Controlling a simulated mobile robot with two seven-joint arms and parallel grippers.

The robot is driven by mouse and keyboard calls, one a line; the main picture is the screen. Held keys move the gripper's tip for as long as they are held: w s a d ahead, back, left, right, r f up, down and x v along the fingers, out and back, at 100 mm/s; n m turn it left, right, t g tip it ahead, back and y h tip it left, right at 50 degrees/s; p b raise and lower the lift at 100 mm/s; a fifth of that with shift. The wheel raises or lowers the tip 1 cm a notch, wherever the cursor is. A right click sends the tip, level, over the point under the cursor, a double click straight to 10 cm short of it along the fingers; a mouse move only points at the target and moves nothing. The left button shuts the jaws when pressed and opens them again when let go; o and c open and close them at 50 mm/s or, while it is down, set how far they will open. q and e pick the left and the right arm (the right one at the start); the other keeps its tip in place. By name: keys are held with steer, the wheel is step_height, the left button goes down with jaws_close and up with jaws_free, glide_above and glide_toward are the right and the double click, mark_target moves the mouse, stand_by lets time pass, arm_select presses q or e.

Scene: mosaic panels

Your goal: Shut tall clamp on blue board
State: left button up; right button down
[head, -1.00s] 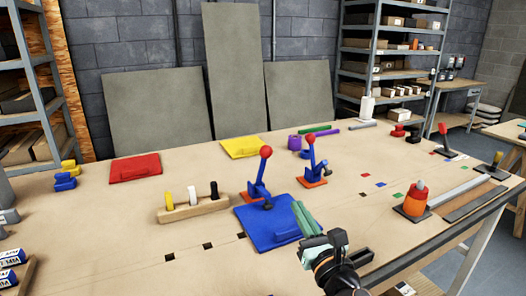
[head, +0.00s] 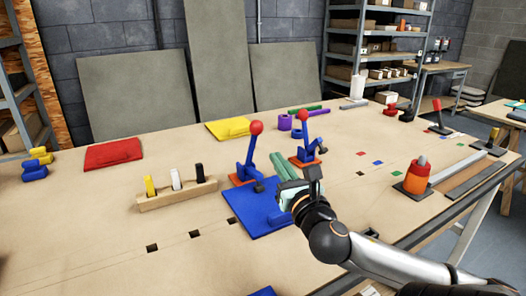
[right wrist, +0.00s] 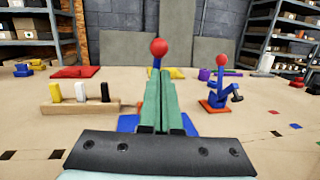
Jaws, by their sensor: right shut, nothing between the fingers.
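The blue board (head: 240,212) lies flat on the table. At its back edge stands a blue clamp (head: 249,160) with a red ball (head: 256,128) on its upright lever and a dark pad low at the front. A second blue clamp (head: 304,138) with a red ball stands to the right on an orange base. My right gripper (head: 278,160), with green fingers, is above the board's right side, just right of the first clamp in the picture. Its fingers are shut and empty. In the right wrist view the fingers (right wrist: 160,80) hide most of the first clamp below its red ball (right wrist: 159,47). My left gripper is out of view.
A wooden block with upright pegs (head: 178,196) stands left of the board. A red board (head: 113,154) and a yellow board (head: 229,128) lie behind. Purple rings (head: 285,121) and a green bar are behind the second clamp. An orange fixture (head: 417,176) stands right. The front left tabletop is mostly clear.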

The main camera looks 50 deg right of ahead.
mark_target(259, 132)
steer(key=x, duration=0.8)
steer(key=shift+a+r, duration=0.1)
steer(key=shift+r, duration=0.1)
steer(key=shift+w+d, duration=0.25)
steer(key=shift+w, duration=0.3)
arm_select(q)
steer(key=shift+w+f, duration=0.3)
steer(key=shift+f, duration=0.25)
arm_select(e)
steer(key=shift+w+d, duration=0.1)
steer(key=shift+w, duration=0.15)
